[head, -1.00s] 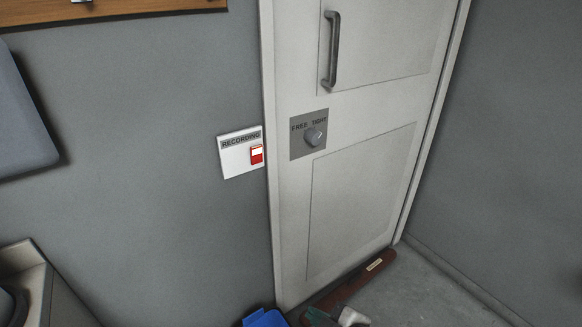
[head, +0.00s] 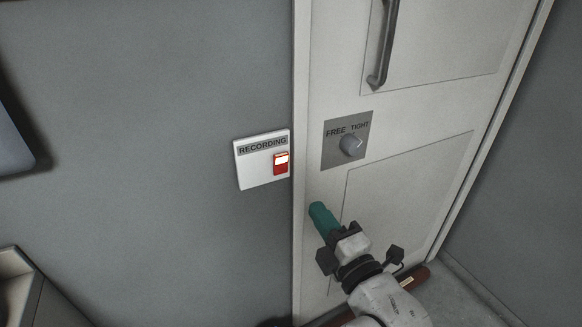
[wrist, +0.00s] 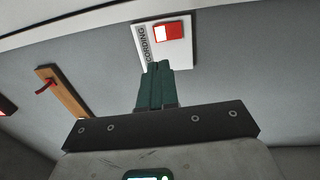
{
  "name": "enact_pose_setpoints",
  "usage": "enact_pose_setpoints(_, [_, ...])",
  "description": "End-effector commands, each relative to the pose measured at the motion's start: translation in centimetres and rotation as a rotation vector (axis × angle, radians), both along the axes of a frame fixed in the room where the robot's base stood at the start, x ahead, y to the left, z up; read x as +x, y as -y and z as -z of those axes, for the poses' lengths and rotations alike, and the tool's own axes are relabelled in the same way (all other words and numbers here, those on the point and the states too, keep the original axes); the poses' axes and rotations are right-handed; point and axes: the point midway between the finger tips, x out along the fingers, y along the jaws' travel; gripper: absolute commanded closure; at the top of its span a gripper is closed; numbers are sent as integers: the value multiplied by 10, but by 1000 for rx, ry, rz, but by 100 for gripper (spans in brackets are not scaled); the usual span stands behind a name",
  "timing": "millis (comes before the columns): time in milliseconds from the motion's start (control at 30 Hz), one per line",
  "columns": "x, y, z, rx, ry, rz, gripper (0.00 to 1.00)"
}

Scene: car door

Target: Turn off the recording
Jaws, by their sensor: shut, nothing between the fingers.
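A white plate labelled RECORDING (head: 252,172) is on the grey wall, left of the door frame. On its right side is a red rocker switch (head: 280,164) with a lit white upper part. My gripper (head: 318,210) has green fingers and is in front of the door's left edge, below and to the right of the plate in the head view. In the wrist view, the shut, empty fingers (wrist: 155,85) point toward the plate (wrist: 181,50) and cover part of it. The red switch (wrist: 168,33) shows clear beyond the fingertips, apart from them.
The pale door (head: 430,120) has a vertical handle (head: 383,45) and a FREE/TIGHT knob (head: 351,146) above my gripper. A grey panel (head: 12,130) is at the far left. The wall around the plate is clear. A wooden hook board (wrist: 62,93) shows in the wrist view.

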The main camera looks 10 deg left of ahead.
Motion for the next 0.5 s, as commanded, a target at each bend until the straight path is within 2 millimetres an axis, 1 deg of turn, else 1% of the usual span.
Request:
enact_pose_setpoints(167, [6, -5, -2, -1, -2, -2, 100])
enact_pose_setpoints(267, [16, -12, -5, -3, -2, -3, 100])
enact_pose_setpoints(500, [46, -34, -9, -2, -2, -5, 100])
